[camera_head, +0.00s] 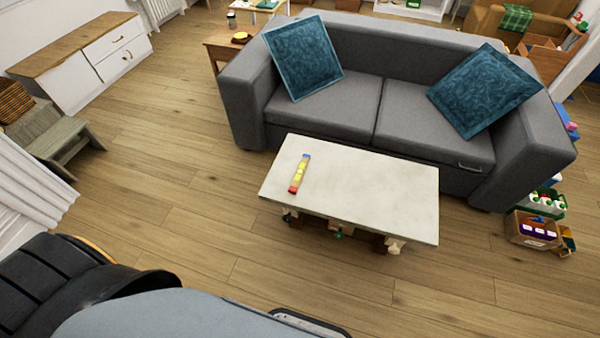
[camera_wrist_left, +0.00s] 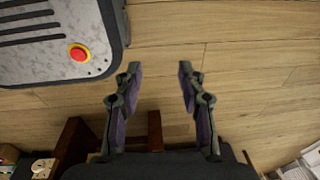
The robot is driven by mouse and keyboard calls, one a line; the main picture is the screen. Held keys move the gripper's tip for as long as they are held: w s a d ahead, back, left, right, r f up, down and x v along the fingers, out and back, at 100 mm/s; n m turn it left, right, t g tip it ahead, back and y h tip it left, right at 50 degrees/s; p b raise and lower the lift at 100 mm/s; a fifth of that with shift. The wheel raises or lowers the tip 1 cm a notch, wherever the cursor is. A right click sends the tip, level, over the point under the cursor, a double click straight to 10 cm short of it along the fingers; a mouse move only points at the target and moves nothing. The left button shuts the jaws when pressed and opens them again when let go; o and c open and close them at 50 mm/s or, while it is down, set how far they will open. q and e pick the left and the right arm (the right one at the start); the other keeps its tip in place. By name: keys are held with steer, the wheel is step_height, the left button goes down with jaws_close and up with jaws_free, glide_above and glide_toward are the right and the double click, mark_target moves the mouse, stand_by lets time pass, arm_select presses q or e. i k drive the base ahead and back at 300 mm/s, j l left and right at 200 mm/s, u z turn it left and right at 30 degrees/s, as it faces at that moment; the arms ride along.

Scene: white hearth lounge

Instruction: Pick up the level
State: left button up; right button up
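The level (camera_head: 299,174) is a small yellow bar with a red end and a blue end. It lies on the left part of the pale-topped coffee table (camera_head: 370,195) in the head view, with its red end toward me. My left gripper (camera_wrist_left: 158,70) shows in the left wrist view with its two fingers apart. It is open and empty above the wooden floor, and the level is not in that view. The fingers of my left gripper do not show in the head view. My right gripper is in neither view.
A grey sofa (camera_head: 345,112) with two teal cushions stands right behind the coffee table. A grey step stool (camera_head: 60,140) and a white cabinet (camera_head: 105,60) are at the left. A box of items (camera_head: 535,230) stands at the right. The floor before the table is clear.

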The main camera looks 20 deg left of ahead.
mark_target(295, 182)
steer(key=i+j, duration=0.15)
steer(key=j, duration=0.2)
steer(key=i+j, duration=0.2)
steer(key=j, duration=0.15)
steer(key=i+j, duration=0.15)
steer(key=j, duration=0.2)
steer(key=i+j, duration=0.15)
steer(key=j, duration=0.2)
steer(key=i+j, duration=0.2)
steer(key=j, duration=0.15)
steer(key=i+j, duration=0.15)
steer(key=j, duration=0.15)
steer(key=z, duration=0.05)
